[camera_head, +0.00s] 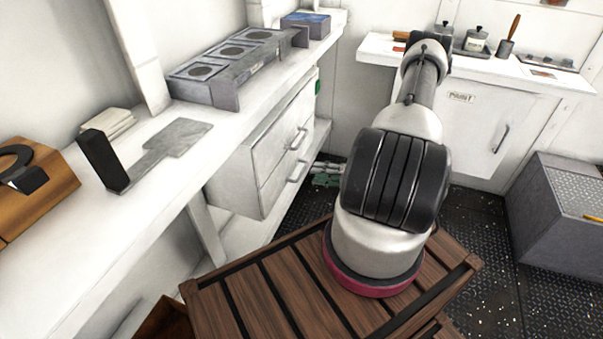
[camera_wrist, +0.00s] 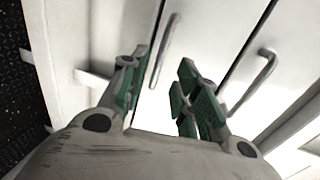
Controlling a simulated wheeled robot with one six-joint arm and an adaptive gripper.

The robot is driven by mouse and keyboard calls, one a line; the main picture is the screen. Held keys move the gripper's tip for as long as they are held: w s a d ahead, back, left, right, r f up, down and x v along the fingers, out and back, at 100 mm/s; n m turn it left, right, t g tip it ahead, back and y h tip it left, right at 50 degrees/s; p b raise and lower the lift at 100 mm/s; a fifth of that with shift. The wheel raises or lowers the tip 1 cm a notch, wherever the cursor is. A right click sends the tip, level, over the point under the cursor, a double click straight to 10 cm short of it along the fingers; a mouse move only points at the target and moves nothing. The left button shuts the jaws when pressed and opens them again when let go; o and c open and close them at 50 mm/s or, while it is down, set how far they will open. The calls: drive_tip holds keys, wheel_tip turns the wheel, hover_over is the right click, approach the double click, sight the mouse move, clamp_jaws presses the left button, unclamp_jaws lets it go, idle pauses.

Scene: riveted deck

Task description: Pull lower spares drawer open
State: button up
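The spares drawer unit hangs under the white bench at left centre in the head view. Its lower drawer (camera_head: 278,190) is white and looks shut, with a grey bar handle (camera_head: 297,172). The upper drawer (camera_head: 275,145) above it also looks shut. My gripper (camera_head: 322,174), with green finger pads, is just right of the lower handle, partly hidden by my arm. In the wrist view my gripper (camera_wrist: 162,72) is open and empty. The lower handle (camera_wrist: 164,50) lies ahead between the fingers, its near end in the gap; contact cannot be told. The upper handle (camera_wrist: 252,80) is to the right.
A white cabinet (camera_head: 470,125) stands at the back, a grey chest (camera_head: 560,215) at right. Dark deck (camera_head: 480,225) is clear between.

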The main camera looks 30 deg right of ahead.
sight(302, 171)
drive_tip(key=x, duration=0.6)
drive_tip(key=shift+w+a+f, duration=0.1)
drive_tip(key=shift+w+a, duration=0.1)
drive_tip(key=shift+w, duration=0.15)
clamp_jaws()
